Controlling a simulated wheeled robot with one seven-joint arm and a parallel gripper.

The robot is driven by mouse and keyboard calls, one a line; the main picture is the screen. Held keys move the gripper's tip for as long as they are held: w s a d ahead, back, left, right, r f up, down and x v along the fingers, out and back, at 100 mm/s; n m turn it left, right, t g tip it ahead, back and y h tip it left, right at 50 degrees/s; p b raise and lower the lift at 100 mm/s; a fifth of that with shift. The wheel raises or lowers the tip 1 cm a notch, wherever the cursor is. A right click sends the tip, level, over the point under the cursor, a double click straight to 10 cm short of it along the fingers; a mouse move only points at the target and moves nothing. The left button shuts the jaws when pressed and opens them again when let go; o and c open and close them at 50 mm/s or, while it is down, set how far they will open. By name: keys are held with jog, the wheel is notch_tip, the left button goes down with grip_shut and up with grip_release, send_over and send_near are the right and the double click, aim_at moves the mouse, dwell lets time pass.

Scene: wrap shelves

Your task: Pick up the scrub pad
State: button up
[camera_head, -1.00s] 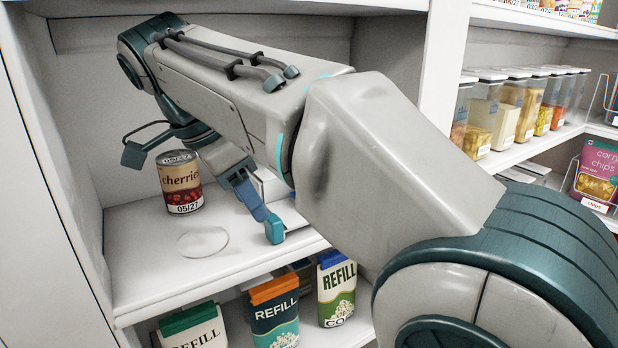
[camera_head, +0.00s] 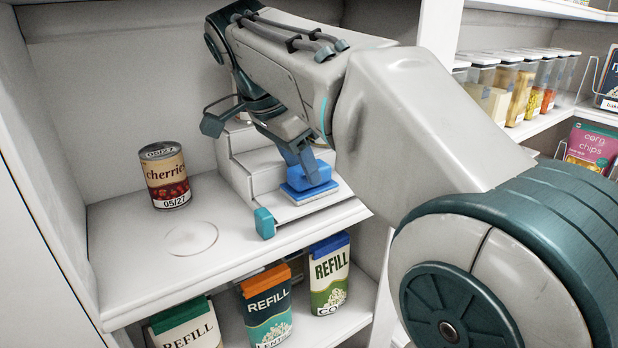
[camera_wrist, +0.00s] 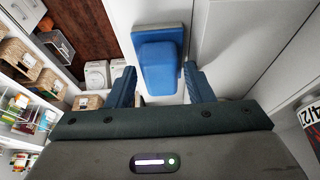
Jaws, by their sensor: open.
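The scrub pad (camera_head: 313,180) is a blue block on a flat blue base. It sits on a low step of the white stepped riser (camera_head: 268,185) on the shelf. In the wrist view the pad (camera_wrist: 158,66) lies in line with the gap between my two blue fingers, with space on both sides. My gripper (camera_head: 299,160) is open and reaches down at the pad from above. Its fingers partly cover the pad in the head view. I cannot tell whether a finger touches it.
A cherries can (camera_head: 165,176) stands left of the riser, behind a faint round mark on the shelf. A teal piece (camera_head: 265,223) sits at the riser's front corner. Refill boxes (camera_head: 266,308) stand on the shelf below. A side wall is close on the right.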

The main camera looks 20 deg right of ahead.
jog(key=shift+w+d+f, duration=0.15)
jog(key=shift+d, duration=0.45)
jog(key=shift+f, duration=0.4)
jog(key=c, duration=0.8)
jog(key=shift+r, duration=0.1)
jog(key=shift+c, duration=0.2)
jog(key=shift+r, duration=0.45)
jog(key=shift+d+r, duration=0.15)
jog(key=shift+r, duration=0.1)
jog(key=s+d+b, duration=0.3)
jog(key=s+d, duration=0.7)
jog(key=s, duration=0.4)
jog(key=shift+s+d+b, duration=0.2)
jog(key=shift+s+b, duration=0.1)
jog(key=shift+b, duration=0.1)
